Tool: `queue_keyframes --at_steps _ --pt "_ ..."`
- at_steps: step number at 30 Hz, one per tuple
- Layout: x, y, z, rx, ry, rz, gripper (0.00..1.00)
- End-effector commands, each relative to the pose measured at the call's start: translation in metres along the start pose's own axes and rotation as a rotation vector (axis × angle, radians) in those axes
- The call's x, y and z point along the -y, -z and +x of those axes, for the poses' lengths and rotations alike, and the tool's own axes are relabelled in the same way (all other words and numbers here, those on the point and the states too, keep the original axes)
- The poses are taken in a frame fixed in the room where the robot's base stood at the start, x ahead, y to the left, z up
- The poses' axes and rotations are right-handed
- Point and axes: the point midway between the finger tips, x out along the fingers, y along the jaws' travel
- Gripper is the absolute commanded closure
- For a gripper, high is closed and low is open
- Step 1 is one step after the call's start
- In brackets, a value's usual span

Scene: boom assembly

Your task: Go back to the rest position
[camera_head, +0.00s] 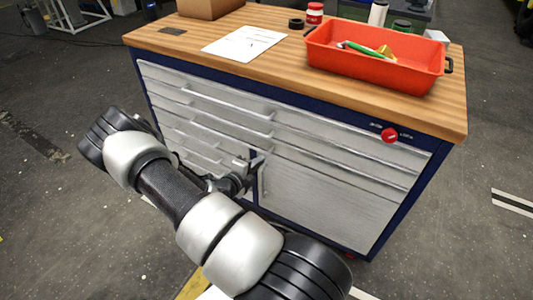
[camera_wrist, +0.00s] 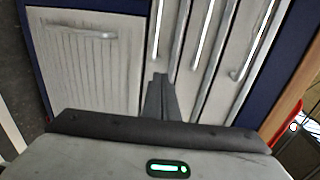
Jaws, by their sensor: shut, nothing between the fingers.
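My gripper (camera_head: 251,165) is in front of the workbench (camera_head: 440,115), near its drawer fronts, with part of it hidden behind my own arm in the head view. The wrist view shows its two fingers (camera_wrist: 160,84) together, with nothing between them. They point toward the metal drawer fronts (camera_wrist: 212,65). I cannot tell the exact gap to them.
On the wooden top are a red-orange bin (camera_head: 375,72) holding a green tool, a white sheet (camera_head: 245,43), a cardboard box (camera_head: 208,8) and a red-lidded jar (camera_head: 314,13). Floor lies clear on the right.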

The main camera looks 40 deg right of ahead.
Motion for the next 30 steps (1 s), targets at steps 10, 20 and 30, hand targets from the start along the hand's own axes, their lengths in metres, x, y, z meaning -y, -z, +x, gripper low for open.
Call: queue_keyframes --at_steps 10,20,30 --pt "0.000 0.000 -0.037 0.000 -0.001 0.000 1.00" --pt "0.022 -0.001 -0.048 -0.048 -0.002 0.160 1.00" --pt "0.132 0.025 -0.129 -0.405 -0.029 1.196 1.00"
